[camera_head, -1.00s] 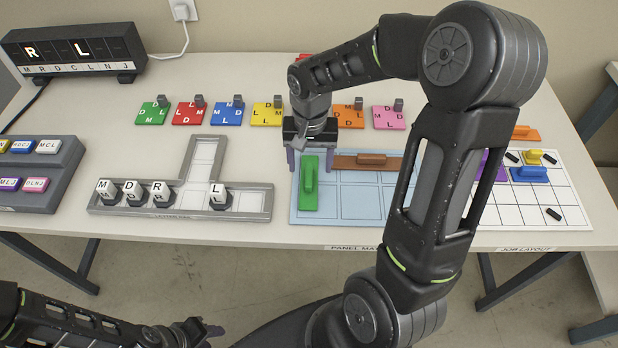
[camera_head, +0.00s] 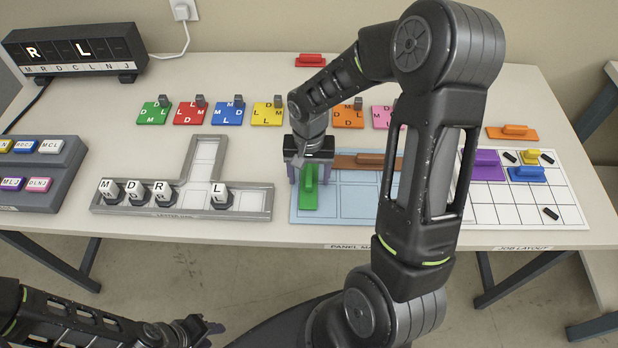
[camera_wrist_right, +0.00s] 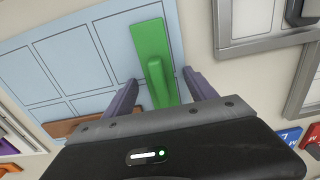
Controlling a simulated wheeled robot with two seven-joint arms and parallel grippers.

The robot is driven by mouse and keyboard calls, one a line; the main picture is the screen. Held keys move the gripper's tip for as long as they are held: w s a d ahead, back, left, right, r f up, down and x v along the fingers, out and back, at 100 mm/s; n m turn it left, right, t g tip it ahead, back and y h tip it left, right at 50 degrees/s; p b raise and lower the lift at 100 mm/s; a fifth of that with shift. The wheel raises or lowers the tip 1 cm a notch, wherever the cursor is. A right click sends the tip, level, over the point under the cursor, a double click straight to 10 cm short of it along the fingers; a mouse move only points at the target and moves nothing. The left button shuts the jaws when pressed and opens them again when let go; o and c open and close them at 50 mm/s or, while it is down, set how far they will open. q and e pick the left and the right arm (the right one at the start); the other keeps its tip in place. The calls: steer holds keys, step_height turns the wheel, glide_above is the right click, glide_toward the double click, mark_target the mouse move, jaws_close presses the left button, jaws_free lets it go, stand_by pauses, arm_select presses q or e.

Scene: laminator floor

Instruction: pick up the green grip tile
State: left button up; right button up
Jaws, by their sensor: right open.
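The green grip tile (camera_head: 309,195) lies flat on the left edge of the light blue panel mat (camera_head: 345,214), with its raised grip bar running lengthwise. My right gripper (camera_head: 306,180) is open above the far part of the tile. In the right wrist view, the green grip tile (camera_wrist_right: 152,45) shows between the two open fingers of my right gripper (camera_wrist_right: 158,82), one to each side of the grip bar; the body of the gripper hides the tile's near end. My left gripper (camera_head: 211,328) is low at the bottom left, off the table, and its jaws are too small to judge.
A brown grip tile (camera_head: 368,160) lies on the mat just right of the green one. The grey letter rail (camera_head: 266,200) with letter blocks stands close on the left. Colored lettered tiles (camera_head: 267,115) line the back. The job layout (camera_head: 510,213) is to the right.

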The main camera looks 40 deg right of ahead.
stand_by(0.3)
jaws_close()
stand_by(0.6)
